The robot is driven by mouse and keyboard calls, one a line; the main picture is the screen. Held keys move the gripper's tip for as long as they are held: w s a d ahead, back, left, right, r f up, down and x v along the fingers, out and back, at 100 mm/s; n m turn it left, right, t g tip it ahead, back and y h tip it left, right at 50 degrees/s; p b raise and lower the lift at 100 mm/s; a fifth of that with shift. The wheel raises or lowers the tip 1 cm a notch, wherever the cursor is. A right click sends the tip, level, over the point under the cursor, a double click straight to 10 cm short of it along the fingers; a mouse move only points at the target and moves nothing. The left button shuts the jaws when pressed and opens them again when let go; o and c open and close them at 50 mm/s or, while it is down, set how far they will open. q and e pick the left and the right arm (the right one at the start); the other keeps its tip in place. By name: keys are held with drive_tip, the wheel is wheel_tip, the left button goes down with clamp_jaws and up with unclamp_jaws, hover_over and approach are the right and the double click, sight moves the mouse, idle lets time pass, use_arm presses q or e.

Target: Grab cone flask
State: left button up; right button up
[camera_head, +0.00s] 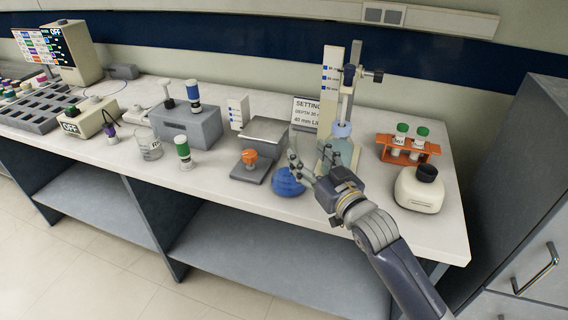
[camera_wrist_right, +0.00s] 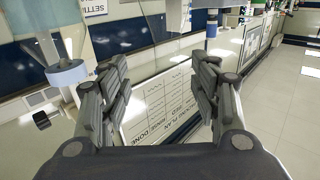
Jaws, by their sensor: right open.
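A cone flask (camera_head: 343,150) with pale teal contents stands on the bench at the foot of the column stand, under a light blue collar (camera_head: 342,130). My right gripper (camera_head: 312,162) is open in front of the flask and partly overlaps its lower part in the head view. In the right wrist view my right gripper (camera_wrist_right: 160,92) has its two fingers wide apart with nothing held between them. A blue collar (camera_wrist_right: 66,73) on clear glass shows left of the fingers there. I cannot tell if the fingers touch the flask. My left gripper is not in view.
A blue round object (camera_head: 288,182) lies close to the left of my right gripper. The bench's front edge is close.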

sight(293, 142)
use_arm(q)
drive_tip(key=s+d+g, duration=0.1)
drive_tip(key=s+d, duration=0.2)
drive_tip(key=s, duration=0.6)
use_arm(e)
drive_tip(key=x, duration=0.3)
drive_tip(key=shift+s+a+r, duration=0.1)
drive_tip(key=shift+a+r, duration=0.05)
drive_tip(key=shift+a, duration=0.05)
drive_tip(key=shift+a+p+x, duration=0.2)
drive_tip(key=shift+p+x, duration=0.55)
drive_tip(key=shift+x, duration=1.4)
drive_tip(key=shift+w+a, duration=0.25)
drive_tip(key=shift+a, duration=0.05)
drive_tip(key=shift+w, duration=0.15)
drive_tip(key=shift+c, duration=0.8)
drive_tip(key=c, duration=0.5)
clamp_jaws()
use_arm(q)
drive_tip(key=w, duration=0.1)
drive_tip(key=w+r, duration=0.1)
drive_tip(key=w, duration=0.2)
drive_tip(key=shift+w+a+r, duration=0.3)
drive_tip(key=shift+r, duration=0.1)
use_arm(e)
drive_tip(key=shift+r, duration=0.2)
